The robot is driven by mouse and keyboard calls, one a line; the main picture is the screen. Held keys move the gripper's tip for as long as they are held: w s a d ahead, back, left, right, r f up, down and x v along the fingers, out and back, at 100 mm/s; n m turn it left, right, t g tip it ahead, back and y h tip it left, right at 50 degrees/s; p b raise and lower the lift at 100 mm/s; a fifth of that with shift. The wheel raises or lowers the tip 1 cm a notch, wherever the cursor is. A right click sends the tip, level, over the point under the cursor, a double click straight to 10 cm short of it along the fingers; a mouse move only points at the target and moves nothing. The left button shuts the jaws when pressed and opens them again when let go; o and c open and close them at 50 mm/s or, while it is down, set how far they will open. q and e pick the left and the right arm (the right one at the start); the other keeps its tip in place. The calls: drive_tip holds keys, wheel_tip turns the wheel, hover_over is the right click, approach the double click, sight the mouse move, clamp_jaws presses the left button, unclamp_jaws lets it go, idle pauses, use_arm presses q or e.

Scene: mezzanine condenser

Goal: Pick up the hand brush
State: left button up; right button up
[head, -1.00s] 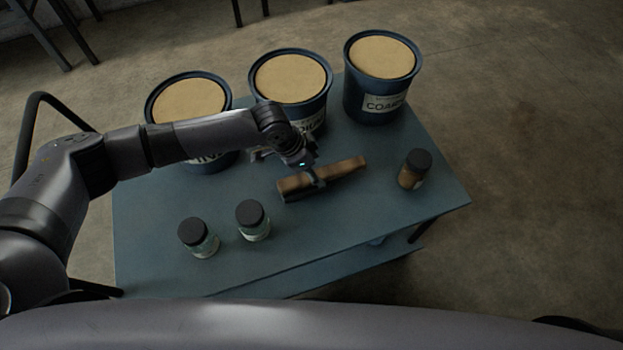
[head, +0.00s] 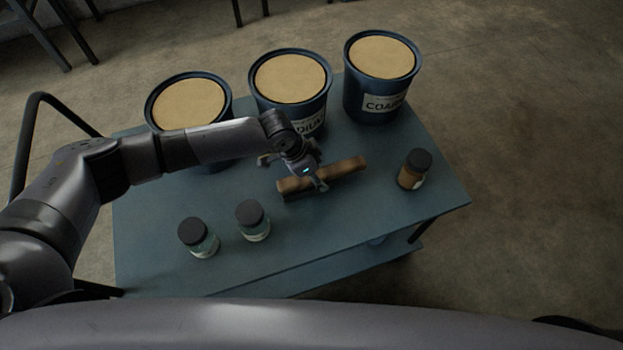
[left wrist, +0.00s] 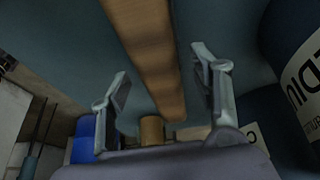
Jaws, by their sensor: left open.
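The hand brush (head: 346,171) is a long brown wooden piece lying slantwise on the blue-grey cart top (head: 330,235). In the left wrist view the brush (left wrist: 148,45) runs from the top edge down between my fingers. My left gripper (head: 296,173) is open over the left half of the brush, with one finger on its near side. The left wrist view shows the open fingers (left wrist: 162,75) on either side of the brush, with nothing gripped. I cannot tell whether they touch it. The gripper hides part of the brush. My right gripper is not in view.
Three blue buckets with tan tops (head: 190,100) (head: 290,78) (head: 381,57) line the far edge. Two dark-capped jars (head: 198,238) (head: 253,221) stand at the near left. A brown jar (head: 412,170) stands right of the brush. The cart top's near right is clear.

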use_arm(q)
drive_tip(key=shift+c, duration=0.3)
clamp_jaws()
idle(0.5)
